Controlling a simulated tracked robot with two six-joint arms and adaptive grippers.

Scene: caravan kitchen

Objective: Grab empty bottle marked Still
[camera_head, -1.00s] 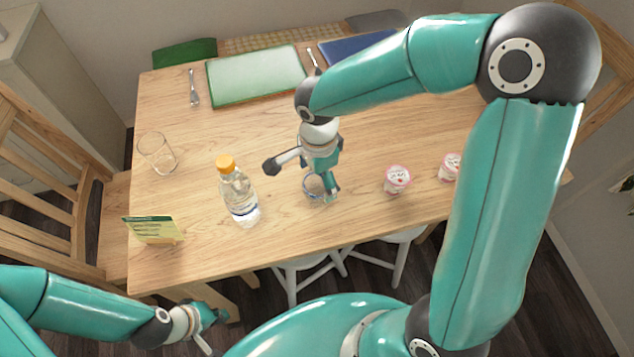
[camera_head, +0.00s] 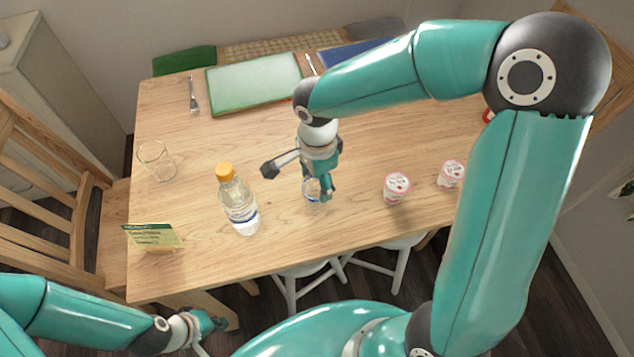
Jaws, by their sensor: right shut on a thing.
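A clear bottle (camera_head: 311,191) with a blue band is mostly hidden under my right gripper (camera_head: 323,190). The gripper comes down on it from above and is shut on it. Its label wording and cap cannot be seen. Another clear bottle (camera_head: 240,210) with an orange cap stands to the left, with what looks like clear liquid inside and a pale label too small to read. My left gripper (camera_head: 213,325) is low at the left, below the table's front edge and away from both bottles. I cannot tell whether its fingers are open or shut.
On the wooden table (camera_head: 200,150), a clear glass (camera_head: 157,160) and a small card stand (camera_head: 152,236) are at the left. Two small white cups (camera_head: 397,187) (camera_head: 451,174) are at the right. A green-edged tray (camera_head: 250,83) and cutlery lie at the back.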

